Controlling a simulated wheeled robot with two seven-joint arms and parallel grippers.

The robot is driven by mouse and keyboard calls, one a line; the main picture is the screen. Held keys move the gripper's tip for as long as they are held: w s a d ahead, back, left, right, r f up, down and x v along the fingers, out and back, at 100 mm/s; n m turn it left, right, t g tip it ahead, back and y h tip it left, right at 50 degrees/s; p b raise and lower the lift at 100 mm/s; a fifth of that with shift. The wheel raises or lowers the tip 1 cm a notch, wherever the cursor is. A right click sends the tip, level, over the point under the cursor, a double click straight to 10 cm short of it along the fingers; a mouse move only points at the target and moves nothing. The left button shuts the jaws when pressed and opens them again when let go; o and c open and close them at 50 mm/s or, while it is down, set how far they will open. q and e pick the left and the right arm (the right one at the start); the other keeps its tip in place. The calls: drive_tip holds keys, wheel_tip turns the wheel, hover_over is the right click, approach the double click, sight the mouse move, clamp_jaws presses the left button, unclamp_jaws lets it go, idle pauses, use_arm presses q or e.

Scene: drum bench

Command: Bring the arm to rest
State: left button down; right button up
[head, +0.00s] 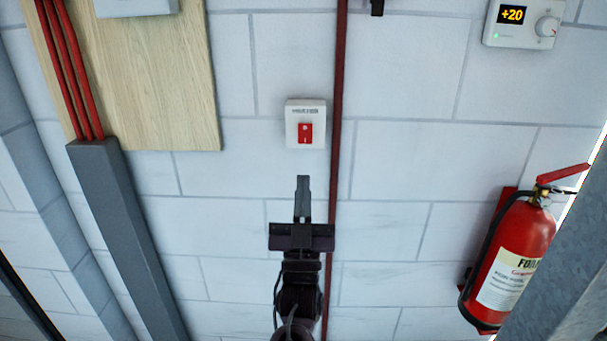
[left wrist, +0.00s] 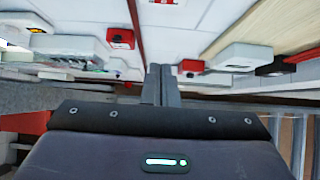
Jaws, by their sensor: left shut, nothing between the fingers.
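My left gripper (head: 303,183) points up the picture in the head view, in front of the white wall. Its two fingers are together with nothing between them. The closed fingers also show in the left wrist view (left wrist: 161,80). Just above the fingertips in the head view is a white wall box with a red rocker switch (head: 305,133). The fingertips appear below the box in the picture; I cannot tell how far they are from the wall. My right gripper is not in either view.
A red fire extinguisher (head: 510,260) hangs at the right. A thermostat (head: 522,22) reading +20 is at the upper right. A dark red pipe (head: 338,110) runs beside the switch box. A wooden board (head: 165,80) and grey duct (head: 125,230) are at the left.

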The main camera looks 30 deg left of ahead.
use_arm(q)
drive_tip(key=shift+v, duration=0.8)
drive_tip(key=shift+s+d, duration=0.1)
